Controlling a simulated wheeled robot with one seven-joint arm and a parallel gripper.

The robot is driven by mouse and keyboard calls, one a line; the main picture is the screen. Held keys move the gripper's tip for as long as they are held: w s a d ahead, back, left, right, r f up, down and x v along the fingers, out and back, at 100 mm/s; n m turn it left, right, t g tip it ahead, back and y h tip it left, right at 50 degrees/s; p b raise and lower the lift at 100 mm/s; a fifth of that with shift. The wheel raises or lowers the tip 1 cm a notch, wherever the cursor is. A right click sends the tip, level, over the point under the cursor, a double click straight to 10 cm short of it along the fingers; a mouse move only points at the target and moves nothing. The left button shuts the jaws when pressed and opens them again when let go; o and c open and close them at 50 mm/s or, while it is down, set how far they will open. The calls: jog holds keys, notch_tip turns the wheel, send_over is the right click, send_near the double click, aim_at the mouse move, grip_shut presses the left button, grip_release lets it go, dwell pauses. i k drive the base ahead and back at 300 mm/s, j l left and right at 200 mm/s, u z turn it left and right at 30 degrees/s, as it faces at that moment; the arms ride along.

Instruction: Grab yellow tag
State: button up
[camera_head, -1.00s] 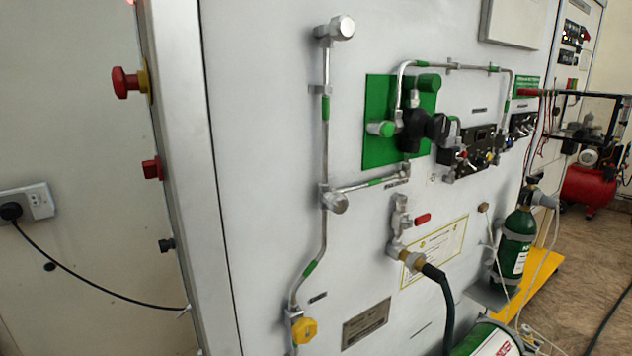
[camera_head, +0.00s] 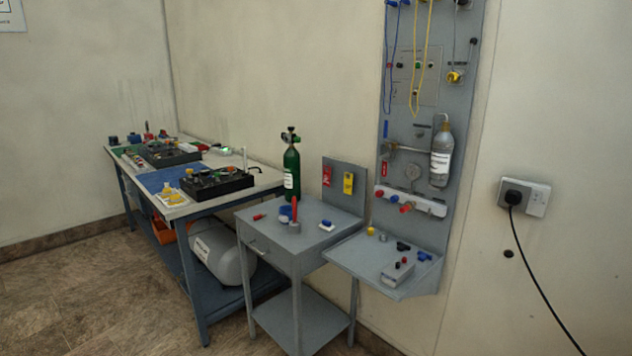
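A yellow tag (camera_head: 348,183) hangs on the grey upright back panel (camera_head: 338,171) of the small grey table, right of a red tag (camera_head: 327,176). Both tags look small and upright, and any print on them is too small to read. My gripper is not in this view, so its state and its distance from the tag do not show.
The small grey table (camera_head: 262,232) bears small parts and a green cylinder (camera_head: 291,170) stands behind it. A grey wall panel with a shelf (camera_head: 345,254) stands right of the tag. A long workbench (camera_head: 190,208) stands left. Floor at the lower left (camera_head: 90,290) is clear.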

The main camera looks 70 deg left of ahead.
aim_at(348, 187)
jog(key=u, duration=1.85)
jog(key=i+j+z, duration=0.1)
jog(key=i+j, duration=0.2)
jog(key=i, duration=0.3)
jog(key=i+j+z, duration=0.1)
jog(key=i+j, duration=0.2)
jog(key=i, duration=0.3)
jog(key=i+j+z, duration=0.1)
jog(key=i+j, duration=0.25)
jog(key=i, duration=0.25)
jog(key=i+j+z, duration=0.1)
jog(key=i+j, duration=0.35)
jog(key=i, duration=0.15)
